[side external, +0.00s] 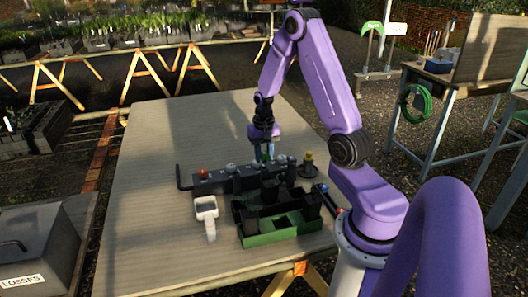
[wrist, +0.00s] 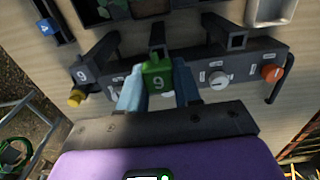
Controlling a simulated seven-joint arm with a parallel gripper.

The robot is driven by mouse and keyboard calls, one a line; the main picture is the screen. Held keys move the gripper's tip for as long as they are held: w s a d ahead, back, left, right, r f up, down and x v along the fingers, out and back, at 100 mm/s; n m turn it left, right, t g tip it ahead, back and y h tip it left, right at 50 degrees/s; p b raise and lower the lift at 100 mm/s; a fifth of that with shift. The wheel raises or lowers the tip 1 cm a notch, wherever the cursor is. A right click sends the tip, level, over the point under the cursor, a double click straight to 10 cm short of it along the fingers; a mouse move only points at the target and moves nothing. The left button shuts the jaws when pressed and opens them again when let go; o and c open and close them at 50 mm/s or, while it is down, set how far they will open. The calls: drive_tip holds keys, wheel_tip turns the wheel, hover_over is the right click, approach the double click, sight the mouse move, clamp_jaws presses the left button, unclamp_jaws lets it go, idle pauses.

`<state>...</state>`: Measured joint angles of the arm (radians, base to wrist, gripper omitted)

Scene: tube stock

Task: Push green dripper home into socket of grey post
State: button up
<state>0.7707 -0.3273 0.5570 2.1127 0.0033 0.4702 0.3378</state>
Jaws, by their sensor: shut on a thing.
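In the side view my gripper (side external: 264,150) is low over the dark rail (side external: 215,181), and the dripper is too small to make out. A dark grey post (wrist: 157,36) stands just beyond the dripper in the wrist view, with similar posts to its left (wrist: 97,52) and right (wrist: 225,34). The socket is hidden, so I cannot tell how deep the dripper sits.
The table's left side is clear.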

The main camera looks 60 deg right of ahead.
sight(264, 162)
drive_tip(key=shift+f, duration=1.7)
drive_tip(key=shift+f, duration=0.25)
drive_tip(key=o, duration=1.1)
wheel_tip(264, 162, up, 17)
drive_tip(key=shift+r, duration=0.2)
